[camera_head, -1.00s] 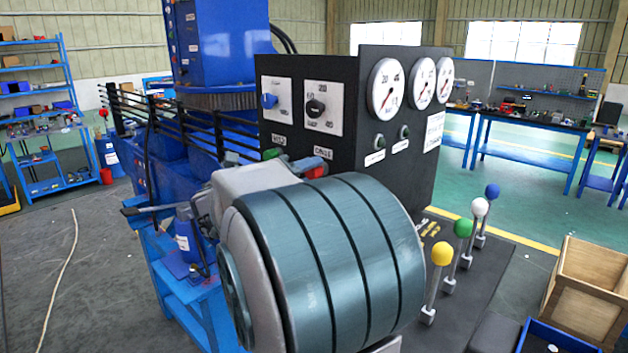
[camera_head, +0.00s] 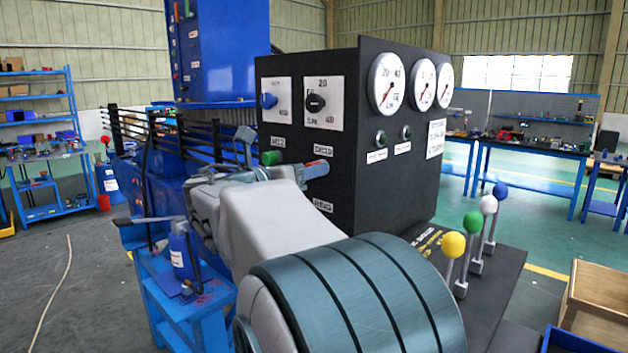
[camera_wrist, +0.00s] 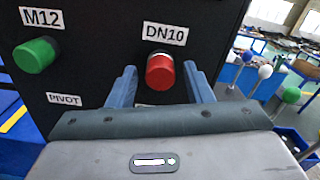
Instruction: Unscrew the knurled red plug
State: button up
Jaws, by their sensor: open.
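The knurled red plug (camera_wrist: 160,72) sticks out of the black panel under the DN10 label in the wrist view. My gripper (camera_wrist: 158,80) is open, with one blue-grey finger on each side of the plug and gaps visible between. In the head view my gripper (camera_head: 290,172) points at the panel from the left. Whether the fingertips reach past the plug's face is hard to tell. A green plug (camera_wrist: 35,55) sits under the M12 label to the left, outside the fingers.
Above the plugs are a blue knob (camera_head: 268,101) and a black knob (camera_head: 315,103). Levers with yellow (camera_head: 453,245), green (camera_head: 474,223), white and blue balls stand right of the panel. A blue stand (camera_head: 190,305) with a bottle is at the lower left.

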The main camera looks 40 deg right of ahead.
jog(key=m+b, duration=0.7)
jog(key=m, duration=0.2)
jog(key=shift+b, duration=0.3)
grip_shut()
dwell(0.6)
